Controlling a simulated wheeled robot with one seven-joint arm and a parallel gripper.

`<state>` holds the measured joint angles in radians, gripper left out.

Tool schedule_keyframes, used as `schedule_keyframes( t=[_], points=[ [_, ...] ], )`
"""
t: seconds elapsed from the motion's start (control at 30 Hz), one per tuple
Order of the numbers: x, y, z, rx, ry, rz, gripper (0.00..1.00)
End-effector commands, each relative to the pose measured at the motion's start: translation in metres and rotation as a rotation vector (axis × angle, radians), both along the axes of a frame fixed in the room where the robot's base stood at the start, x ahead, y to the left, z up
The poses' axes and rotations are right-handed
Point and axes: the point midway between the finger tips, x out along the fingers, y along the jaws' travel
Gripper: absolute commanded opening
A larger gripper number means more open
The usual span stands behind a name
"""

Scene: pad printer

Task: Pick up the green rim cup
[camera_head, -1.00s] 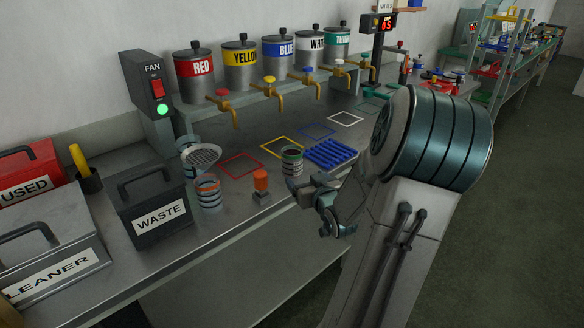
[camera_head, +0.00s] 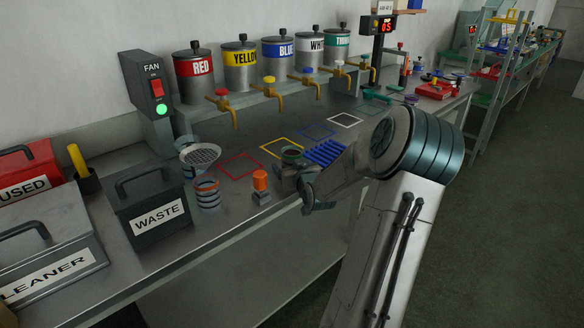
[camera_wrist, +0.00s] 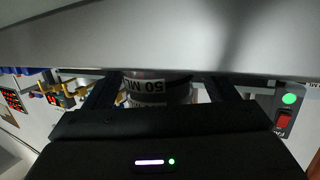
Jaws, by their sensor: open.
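The green rim cup (camera_head: 292,153) stands on the bench in front of the yellow square outline, and my gripper (camera_head: 288,169) hides its lower part. In the wrist view, a dark cup with a white "50 ML" label (camera_wrist: 145,87) is between my two fingers (camera_wrist: 160,95), with visible gaps on both sides. My gripper is open, its fingers on either side of the cup. The cup's rim cannot be seen in the wrist view.
A blue ribbed rack (camera_head: 325,151) lies just right of the cup. The black waste bin (camera_head: 150,208) is farther left. Paint cans with taps (camera_head: 240,68) line the back.

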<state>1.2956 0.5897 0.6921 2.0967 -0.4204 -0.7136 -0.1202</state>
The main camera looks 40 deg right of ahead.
Motion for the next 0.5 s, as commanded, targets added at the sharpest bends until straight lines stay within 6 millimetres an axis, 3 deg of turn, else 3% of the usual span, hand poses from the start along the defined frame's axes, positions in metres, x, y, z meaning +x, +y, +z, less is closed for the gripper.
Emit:
schedule_keyframes(
  t=[0.1,0.27,0.5],
  points=[
    [-0.0002,0.0002,0.0003,0.0,0.0,0.0,0.77],
    [-0.0003,0.0001,0.0004,-0.001,0.0,0.0,0.32],
    [-0.0003,0.0001,0.0008,-0.001,-0.001,0.0,0.3]
  ],
)
